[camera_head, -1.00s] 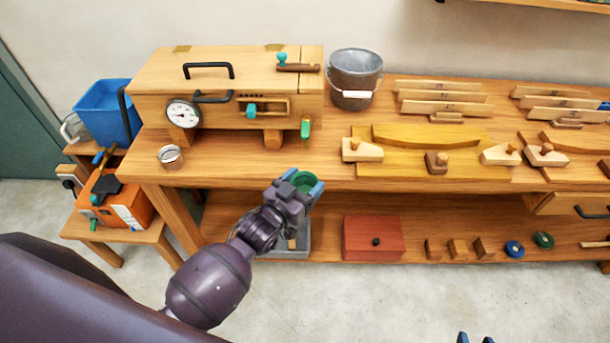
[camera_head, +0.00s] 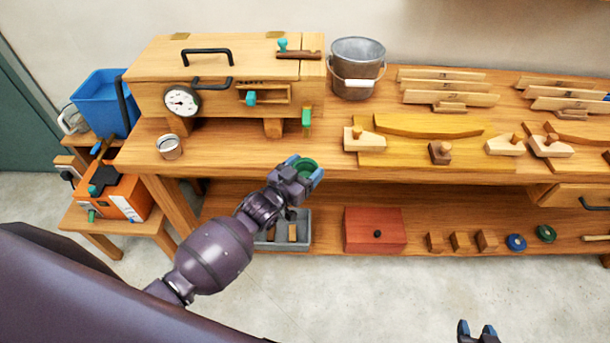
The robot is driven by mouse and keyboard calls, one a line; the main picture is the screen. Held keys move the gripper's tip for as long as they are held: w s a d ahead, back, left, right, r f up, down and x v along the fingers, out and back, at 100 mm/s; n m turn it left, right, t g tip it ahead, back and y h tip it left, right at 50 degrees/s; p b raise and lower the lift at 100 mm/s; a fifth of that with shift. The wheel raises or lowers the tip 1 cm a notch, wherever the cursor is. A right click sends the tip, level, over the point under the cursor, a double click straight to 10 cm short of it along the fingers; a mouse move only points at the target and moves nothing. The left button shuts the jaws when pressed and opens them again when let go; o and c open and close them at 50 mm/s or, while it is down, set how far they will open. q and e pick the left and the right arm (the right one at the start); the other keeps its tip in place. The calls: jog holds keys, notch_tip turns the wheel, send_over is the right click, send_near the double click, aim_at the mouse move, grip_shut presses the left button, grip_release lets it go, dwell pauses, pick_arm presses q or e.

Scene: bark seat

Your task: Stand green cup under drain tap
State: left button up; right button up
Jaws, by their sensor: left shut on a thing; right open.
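The green cup (camera_head: 306,167) is held in my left gripper (camera_head: 305,174), which is shut on it. The cup is in front of the bench's front edge, its round opening facing up toward the camera. The drain tap is probably the green-handled fitting (camera_head: 306,119) at the lower right of the wooden steam box (camera_head: 225,75); its outlet is too small to make out. The cup is below and in front of this fitting in the picture, apart from it. My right gripper (camera_head: 477,332) is open and empty at the bottom edge, mostly out of frame.
A small metal tin (camera_head: 169,147) stands on the bench's left end. A metal bucket (camera_head: 356,69) is right of the box. Wooden forms and a yellow board (camera_head: 404,147) fill the right.

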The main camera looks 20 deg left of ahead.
aim_at(304, 165)
pick_arm(q)
jog(key=shift+w+a+f+b, duration=0.25)
jog(key=shift+w+f+b, duration=0.5)
jog(key=shift+w+b, duration=0.15)
jog(key=shift+w+a, duration=0.15)
jog(key=shift+w, duration=0.45)
jog(key=shift+w+a+b, duration=0.2)
jog(key=shift+w+b, duration=0.2)
jog(key=shift+w, duration=0.25)
jog(key=shift+w+a, duration=0.2)
jog(key=shift+w, duration=0.45)
jog(key=shift+w+a+b, duration=0.2)
jog(key=shift+w+b, duration=0.25)
jog(key=shift+w, duration=0.2)
jog(key=shift+w+a+b, duration=0.15)
jog(key=shift+w+b, duration=0.25)
jog(key=shift+w, duration=0.2)
jog(key=shift+w+a, duration=0.15)
jog(key=shift+w, duration=0.4)
jog(key=shift+w+a+b, duration=0.1)
jog(key=shift+w+b, duration=0.2)
jog(key=shift+b, duration=0.05)
jog(key=shift+w, duration=0.1)
